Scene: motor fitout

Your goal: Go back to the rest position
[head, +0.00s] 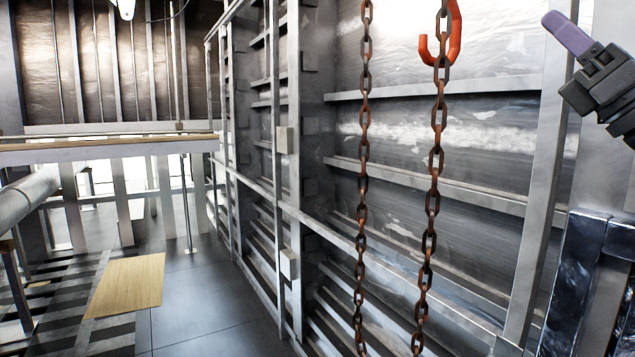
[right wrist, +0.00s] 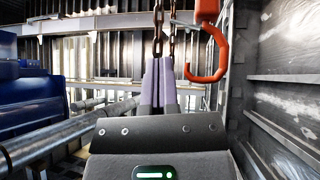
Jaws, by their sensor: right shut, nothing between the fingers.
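My right gripper (head: 567,34) is raised at the upper right of the head view, with its purple-grey fingers pointing up and left. In the right wrist view its two fingers (right wrist: 159,82) lie together, shut and empty. An orange hook (head: 440,48) hangs at the top of the head view beside a rusty chain, to the left of the gripper and apart from it. The hook also shows in the right wrist view (right wrist: 208,62), to the right of the fingers. My left gripper is in neither view.
Two rusty chains (head: 364,130) hang in front of the ribbed metal wall (head: 430,190). A dark steel frame (head: 575,270) stands at the lower right. A wooden board (head: 127,284) lies on the floor at left, near a pipe (head: 25,198). The grey floor (head: 205,305) beside the board is clear.

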